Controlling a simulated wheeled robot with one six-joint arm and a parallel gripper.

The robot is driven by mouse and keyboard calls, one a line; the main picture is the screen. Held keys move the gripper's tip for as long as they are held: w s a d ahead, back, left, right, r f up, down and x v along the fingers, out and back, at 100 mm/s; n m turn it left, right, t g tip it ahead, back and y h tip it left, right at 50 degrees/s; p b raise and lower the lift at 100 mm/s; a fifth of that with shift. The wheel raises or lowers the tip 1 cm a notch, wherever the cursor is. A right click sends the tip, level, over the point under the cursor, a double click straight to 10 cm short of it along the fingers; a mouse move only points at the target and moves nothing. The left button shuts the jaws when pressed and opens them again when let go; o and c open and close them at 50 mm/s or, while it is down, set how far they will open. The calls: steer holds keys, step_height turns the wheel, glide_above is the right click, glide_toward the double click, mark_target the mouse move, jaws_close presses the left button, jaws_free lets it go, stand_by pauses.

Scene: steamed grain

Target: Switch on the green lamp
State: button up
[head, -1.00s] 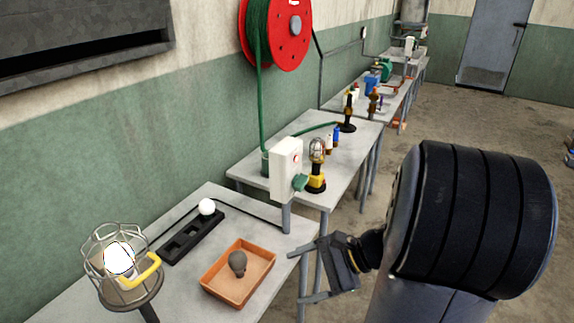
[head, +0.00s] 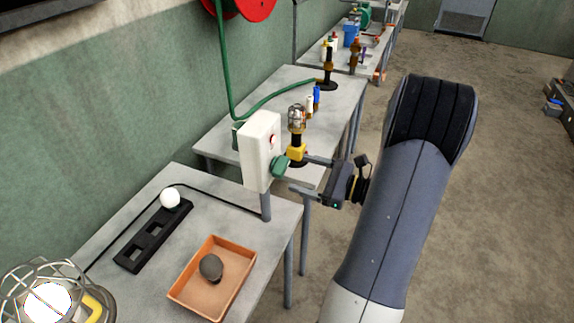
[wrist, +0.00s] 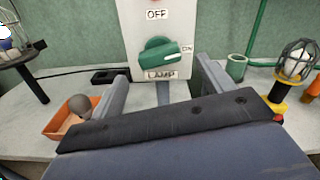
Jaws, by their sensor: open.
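A white switch box (head: 260,150) stands on a grey post at the far end of the near table. Its green knob (head: 281,167) faces my gripper and also shows in the wrist view (wrist: 157,58), between the labels OFF above, ON at right and LAMP below. The knob's white mark points right, towards ON. My gripper (head: 298,176) is open just in front of the knob, its fingers one on each side in the wrist view; contact cannot be told. A caged lamp (head: 47,300) at the lower left glows white. No lamp in view looks green.
An orange tray (head: 180,297) holding a dark grey bulb-like object (head: 211,267) and a black holder (head: 133,262) with a white ball (head: 170,198) are on the near table. A caged lamp with a yellow base (head: 297,152) stands behind the box. Open floor lies right.

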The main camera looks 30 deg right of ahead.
mark_target(286, 169)
steer(key=shift+p+x, duration=0.45)
steer(key=shift+x, duration=2.25)
steer(key=shift+s, duration=0.1)
steer(key=c, duration=1)
steer(key=shift+r+m+p, duration=0.1)
steer(key=shift+m+p, duration=0.6)
steer(key=shift+m, duration=0.7)
steer(key=o, duration=1)
